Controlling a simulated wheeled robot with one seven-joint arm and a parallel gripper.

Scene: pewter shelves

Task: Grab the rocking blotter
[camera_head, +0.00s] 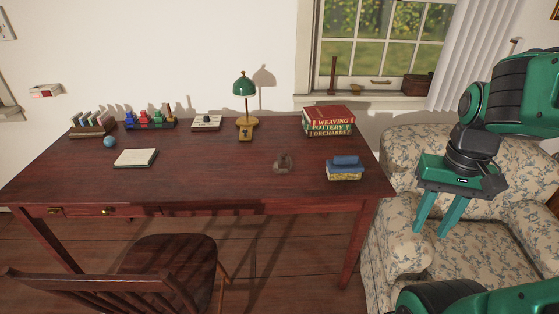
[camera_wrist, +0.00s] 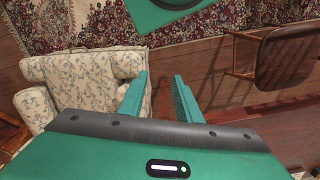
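A small dark brown object (camera_head: 282,163) with a raised top, which looks like the rocking blotter, sits on the reddish-brown desk (camera_head: 220,182), right of its middle. It is too small in the head view for fine detail, and I cannot make it out in the wrist view. My gripper (camera_head: 431,234) is open and empty, pointing down over the flowered armchair, to the right of the desk and well apart from the blotter. Its two green fingers also show spread in the wrist view (camera_wrist: 160,76).
A blue-topped stack (camera_head: 345,172) lies right of the blotter, with several books (camera_head: 329,121) behind it. A green lamp (camera_head: 244,98) stands at the back. A pad (camera_head: 135,158) lies left. The armchair (camera_head: 408,153) and wooden chair (camera_head: 165,265) flank the desk. Desk surface around the blotter is clear.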

